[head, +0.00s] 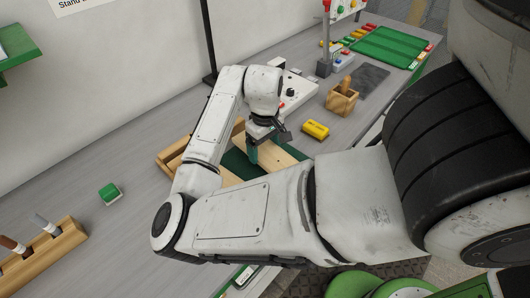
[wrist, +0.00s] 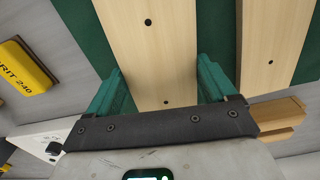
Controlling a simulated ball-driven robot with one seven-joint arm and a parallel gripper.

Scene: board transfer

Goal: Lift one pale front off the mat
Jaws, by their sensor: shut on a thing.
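A pale wooden front (wrist: 148,50) with dark holes runs between the teal fingers of my gripper (wrist: 166,88) in the wrist view. The fingers stand at its two long sides, shut on it. A second pale front (wrist: 268,45) lies to its right, with a strip of the green mat (wrist: 214,35) between them. In the head view my gripper (head: 262,155) points down over the mat (head: 235,166), and a pale front (head: 279,157) shows beside it. My arm hides part of the mat. I cannot tell whether the held front touches the mat.
A yellow block (head: 316,130) lies right of the mat. A wooden box (head: 342,100) and a white panel (head: 292,92) stand behind. A wooden rack (head: 172,160) is left of the mat, a green-topped block (head: 109,193) further left. Grey bench around that block is clear.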

